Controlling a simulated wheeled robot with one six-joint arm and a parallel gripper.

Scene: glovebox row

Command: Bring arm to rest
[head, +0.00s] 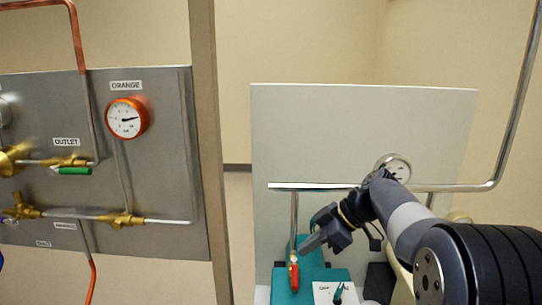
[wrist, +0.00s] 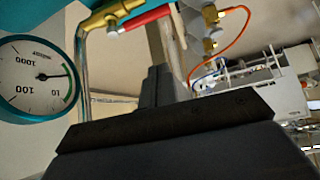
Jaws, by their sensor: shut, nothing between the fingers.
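My arm (head: 408,222) reaches in from the lower right in the head view. My gripper (head: 312,242) is at its end, in front of the white panel (head: 330,130), pointing down and left. It is shut and nothing shows between its fingers. In the wrist view my gripper's dark body (wrist: 165,110) fills the lower middle. A red-handled valve (head: 293,272) stands just left of and below my gripper in the head view. I cannot tell the exact gap between them.
A steel pipe (head: 460,188) and a round gauge (head: 395,168) are behind my arm. A teal base (head: 310,272) with a white card (head: 325,290) is below. A post (head: 207,130) and a grey panel (head: 160,180) with an orange gauge (head: 126,118) are left.

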